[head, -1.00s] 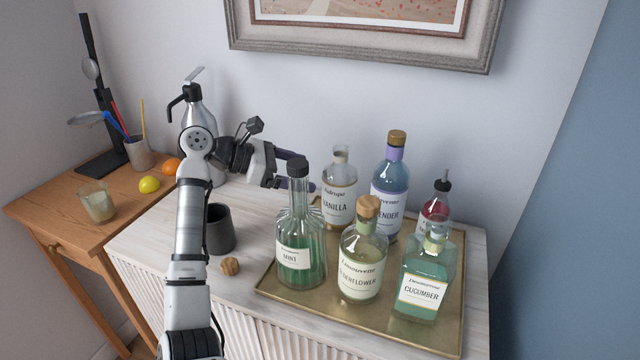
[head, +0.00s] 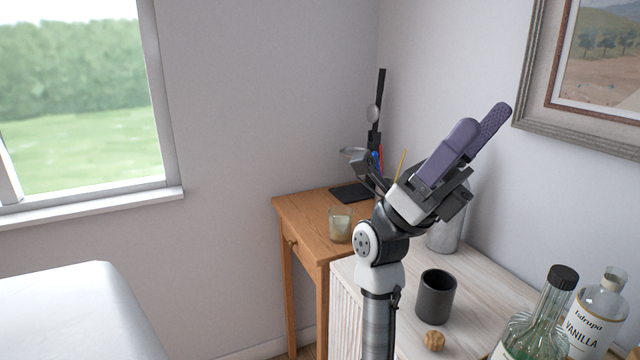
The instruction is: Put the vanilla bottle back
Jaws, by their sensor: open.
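The vanilla bottle (head: 594,318) is clear glass with a white label. It stands upright at the lower right of the head view, behind the mint bottle (head: 540,322) with its black cap, and its lower part is cut off by the frame. My gripper (head: 478,128) has purple padded fingers. It is raised in the air, pointing up and to the right, well above and to the left of the vanilla bottle. The fingers are apart with nothing between them.
A dark grey cup (head: 436,297) and a small brown knobbly ball (head: 434,341) stand on the pale cabinet top (head: 490,290). A wooden side table (head: 310,212) holds a glass candle (head: 340,225). A picture frame (head: 590,131) hangs at right. A window (head: 80,110) is at left.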

